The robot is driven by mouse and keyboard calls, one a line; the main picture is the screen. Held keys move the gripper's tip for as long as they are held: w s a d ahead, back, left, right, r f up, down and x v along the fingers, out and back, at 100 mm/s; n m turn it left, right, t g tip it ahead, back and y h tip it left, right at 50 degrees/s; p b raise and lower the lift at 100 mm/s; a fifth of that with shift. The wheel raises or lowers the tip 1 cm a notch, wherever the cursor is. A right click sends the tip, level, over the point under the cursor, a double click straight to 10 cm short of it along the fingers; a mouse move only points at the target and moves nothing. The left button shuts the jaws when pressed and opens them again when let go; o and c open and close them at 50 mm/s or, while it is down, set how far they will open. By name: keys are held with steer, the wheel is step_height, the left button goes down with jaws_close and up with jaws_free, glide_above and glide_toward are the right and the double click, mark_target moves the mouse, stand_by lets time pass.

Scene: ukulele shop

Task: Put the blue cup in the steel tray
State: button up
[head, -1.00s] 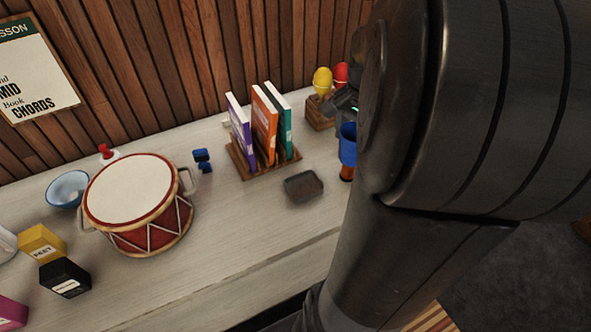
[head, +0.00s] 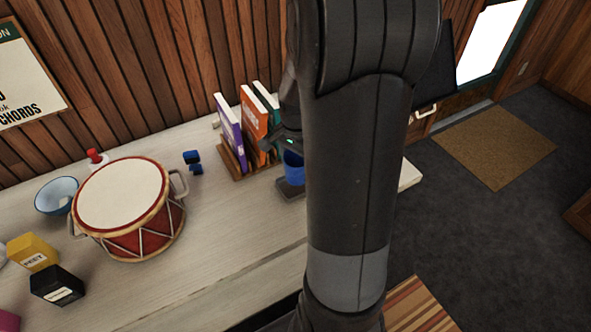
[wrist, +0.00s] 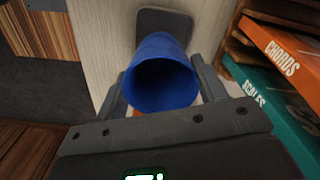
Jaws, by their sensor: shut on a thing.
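The blue cup (head: 293,166) is in my gripper, just above or over the steel tray (head: 288,190) in the head view. In the wrist view the cup (wrist: 161,75) sits between the two fingers of my gripper (wrist: 162,90), its open mouth towards the camera. The tray (wrist: 165,20) shows beyond the cup as a dark grey rounded rectangle on the counter. My arm hides part of the tray in the head view. I cannot tell how far the cup's base is from the tray.
A wooden rack with purple (head: 229,130), orange (head: 253,122) and teal books stands close behind and left of the cup. A red drum (head: 125,208), a blue bowl (head: 57,195) and small boxes stand farther left.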

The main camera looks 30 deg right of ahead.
steer(key=shift+w+f, duration=0.1)
steer(key=shift+f, duration=2)
steer(key=shift+a+f, duration=0.1)
steer(key=shift+f, duration=0.05)
steer(key=o, duration=1)
steer(key=shift+o, duration=0.2)
